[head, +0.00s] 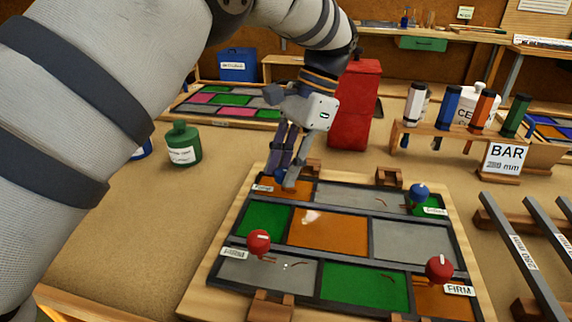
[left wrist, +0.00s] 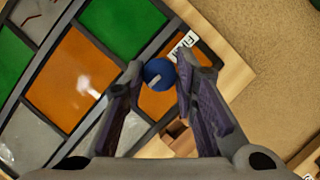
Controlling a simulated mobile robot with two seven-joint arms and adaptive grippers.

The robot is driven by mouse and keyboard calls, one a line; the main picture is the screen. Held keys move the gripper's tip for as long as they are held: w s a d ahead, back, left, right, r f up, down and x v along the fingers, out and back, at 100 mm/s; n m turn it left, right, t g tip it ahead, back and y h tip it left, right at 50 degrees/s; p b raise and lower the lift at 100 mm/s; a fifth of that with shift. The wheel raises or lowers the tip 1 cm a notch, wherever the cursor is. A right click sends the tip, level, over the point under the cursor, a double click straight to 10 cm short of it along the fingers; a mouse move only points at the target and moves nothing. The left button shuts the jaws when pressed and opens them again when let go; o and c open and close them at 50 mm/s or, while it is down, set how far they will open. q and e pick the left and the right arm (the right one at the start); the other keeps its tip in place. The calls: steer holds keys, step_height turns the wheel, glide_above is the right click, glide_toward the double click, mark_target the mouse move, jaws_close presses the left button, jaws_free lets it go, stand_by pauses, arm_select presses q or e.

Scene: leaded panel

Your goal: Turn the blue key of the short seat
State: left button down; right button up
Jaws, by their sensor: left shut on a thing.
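The leaded panel (head: 330,232) lies in a wooden frame, with orange, green and clear panes. A blue key (left wrist: 158,74) with a white line on top stands at its far left corner, by a small white label (head: 262,187). My left gripper (head: 283,182) comes down over that corner and is shut on this blue key, one finger on each side. In the head view the fingers mostly hide the key. A second blue key (head: 419,192) stands at the far right corner. I cannot read which seat is short. My right gripper is not in view.
Red keys stand at the near left (head: 258,242) and near right (head: 439,268) of the panel. A green bottle (head: 184,145) stands left, a red box (head: 355,105) behind. A rack of tubes (head: 460,135) and grey bars (head: 522,260) are at right.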

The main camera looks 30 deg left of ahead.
arm_select(q)
steer(key=c, duration=1.3)
jaws_free()
steer(key=shift+f, duration=0.15)
steer(key=v, duration=0.7)
steer(key=shift+w+d+r, duration=0.1)
steer(key=shift+r, duration=0.2)
